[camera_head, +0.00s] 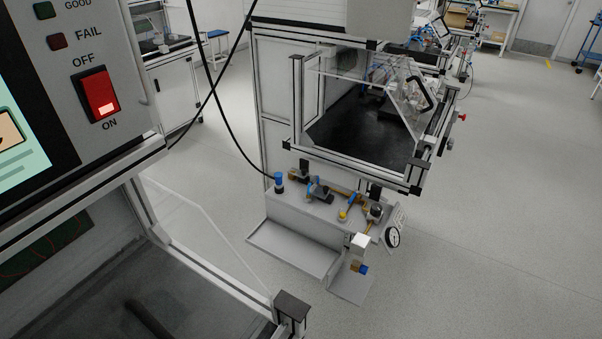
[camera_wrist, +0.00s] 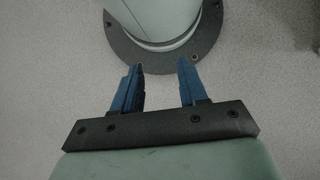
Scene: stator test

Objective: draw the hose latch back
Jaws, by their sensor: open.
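A black hose (camera_head: 238,146) hangs down in the head view and ends at a small blue fitting (camera_head: 278,178) on a dark base. The fitting stands upright at the left end of a grey shelf. I cannot make out a separate latch on it at this size. My gripper (camera_wrist: 161,69) shows only in the wrist view. Its two blue fingers are apart with nothing between them, above pale speckled floor. The hose and fitting are not in the wrist view, and my gripper is not in the head view.
Brass pipework with blue and yellow valve parts (camera_head: 343,214) runs along the shelf, with a round gauge (camera_head: 392,237) at right. A framed clear enclosure (camera_head: 362,130) overhangs it. A tray (camera_head: 290,248) sits below. A red switch panel (camera_head: 98,95) fills the left. Floor at right is clear.

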